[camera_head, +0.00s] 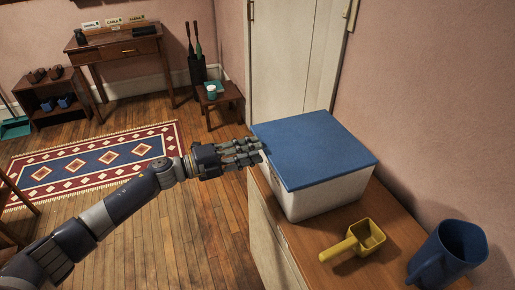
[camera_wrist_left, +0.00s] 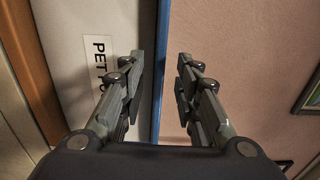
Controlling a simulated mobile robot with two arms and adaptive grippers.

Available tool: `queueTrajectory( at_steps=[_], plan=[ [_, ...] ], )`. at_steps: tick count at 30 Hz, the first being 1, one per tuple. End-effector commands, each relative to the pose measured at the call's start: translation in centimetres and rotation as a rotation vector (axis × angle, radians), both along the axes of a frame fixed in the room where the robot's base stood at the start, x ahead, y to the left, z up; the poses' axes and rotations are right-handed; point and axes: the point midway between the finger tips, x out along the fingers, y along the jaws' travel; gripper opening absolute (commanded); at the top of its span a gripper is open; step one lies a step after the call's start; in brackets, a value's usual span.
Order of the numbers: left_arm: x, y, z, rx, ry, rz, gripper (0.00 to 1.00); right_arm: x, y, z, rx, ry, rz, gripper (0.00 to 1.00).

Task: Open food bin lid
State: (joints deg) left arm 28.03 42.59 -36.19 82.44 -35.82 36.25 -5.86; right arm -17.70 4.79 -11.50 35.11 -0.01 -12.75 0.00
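The food bin is a white box (camera_head: 335,192) with a flat blue lid (camera_head: 312,148), standing shut on a wooden-topped cabinet. My left gripper (camera_head: 256,152) is at the lid's left edge. In the left wrist view the gripper (camera_wrist_left: 160,58) is open, its two fingers apart. The blue lid edge (camera_wrist_left: 162,40) runs between the fingers, with the white bin wall (camera_wrist_left: 85,85) and its partly hidden "PET" label (camera_wrist_left: 98,62) on the left side. I cannot tell whether a finger touches the lid. My right gripper is not in view.
A yellow scoop (camera_head: 356,241) and a blue pitcher (camera_head: 447,254) stand on the cabinet top (camera_head: 300,237) in front of the bin. A pink wall is close on the right. A patterned rug (camera_head: 90,165) and open floor lie to the left.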

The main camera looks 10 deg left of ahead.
Motion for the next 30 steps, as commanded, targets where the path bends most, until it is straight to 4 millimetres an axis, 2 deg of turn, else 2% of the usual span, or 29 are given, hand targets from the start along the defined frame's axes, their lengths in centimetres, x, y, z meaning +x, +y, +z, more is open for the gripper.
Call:
queueTrajectory(
  at_steps=[6,15,16,19,20,30],
  plan=[
    [1.2,-1.7,0.0,-0.002,0.001,0.001,0.30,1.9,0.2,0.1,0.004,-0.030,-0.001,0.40],
    [1.3,-1.8,0.0,-0.001,0.002,0.002,0.30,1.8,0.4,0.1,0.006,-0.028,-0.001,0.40],
    [1.3,-1.8,0.0,-0.001,0.002,0.002,0.25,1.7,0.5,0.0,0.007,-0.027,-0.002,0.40],
    [1.3,-1.8,0.0,-0.001,0.002,0.002,0.03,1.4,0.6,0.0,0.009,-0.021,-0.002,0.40],
    [1.3,-1.8,-0.1,-0.001,0.002,0.002,0.00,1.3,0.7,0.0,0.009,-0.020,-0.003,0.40],
    [1.3,-1.8,0.4,0.006,0.005,0.002,0.00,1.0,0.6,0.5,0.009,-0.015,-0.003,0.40]
  ],
)
